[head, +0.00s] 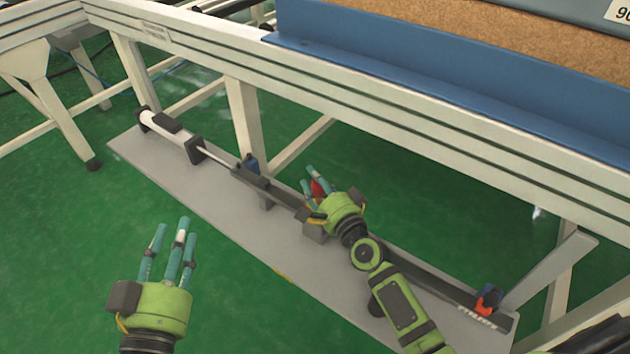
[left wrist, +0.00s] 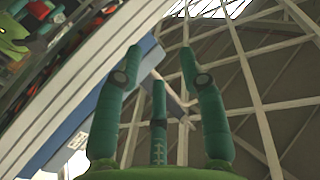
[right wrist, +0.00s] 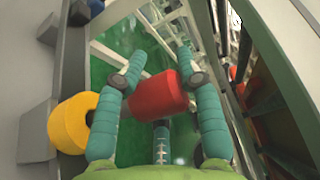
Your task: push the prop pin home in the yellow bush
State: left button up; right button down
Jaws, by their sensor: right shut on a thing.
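My right gripper (head: 314,186) is shut on the red prop pin (right wrist: 158,95) above the long rail on the grey plate. In the right wrist view the pin's red cylinder lies between the teal fingers. A bit of red (head: 318,188) shows between the fingers in the head view. The yellow bush (right wrist: 68,122), a thick ring, is left of the pin, partly behind a finger. Whether the pin's shank is inside the bush is hidden. My left gripper (head: 172,240) is open and empty over the green floor.
The grey plate (head: 215,205) carries a cylinder with rod (head: 172,135) and a dark rail (head: 420,275). A blue part (head: 251,162) and a red-and-blue part (head: 487,299) stand along it. The white frame beam (head: 400,110) runs close above. Green floor is clear in front.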

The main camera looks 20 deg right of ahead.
pick_arm(q)
jog(key=shift+s+d+r+t+h, duration=0.15)
jog(key=shift+r+t, duration=0.1)
jog(key=shift+r, duration=0.2)
jog(key=shift+d+r+t+h, duration=0.15)
jog(key=shift+r+t, duration=0.1)
jog(key=shift+r, duration=0.15)
pick_arm(e)
jog(key=shift+f, duration=0.15)
jog(key=shift+f+b, duration=0.2)
jog(key=shift+b, duration=0.1)
jog(key=shift+f+b, duration=0.35)
pick_arm(q)
jog(key=s+d+r+m+t+h, duration=0.1)
jog(key=s+r+t+h, duration=0.2)
jog(key=r, duration=0.3)
jog(key=shift+r, duration=0.4)
pick_arm(e)
jog(key=shift+f, duration=0.15)
dwell(0.9)
pick_arm(q)
jog(key=shift+s+d+r+m+t+h+b, duration=0.2)
jog(key=shift+s+r+m+t+h, duration=0.1)
jog(key=shift+s+r+t, duration=0.15)
jog(key=shift+s+d+r+m+t+h+b, duration=0.1)
jog(key=shift+s+r+m+t+h+b, duration=0.1)
jog(key=shift+s+r+t+h, duration=0.25)
pick_arm(e)
jog(key=shift+f, duration=0.2)
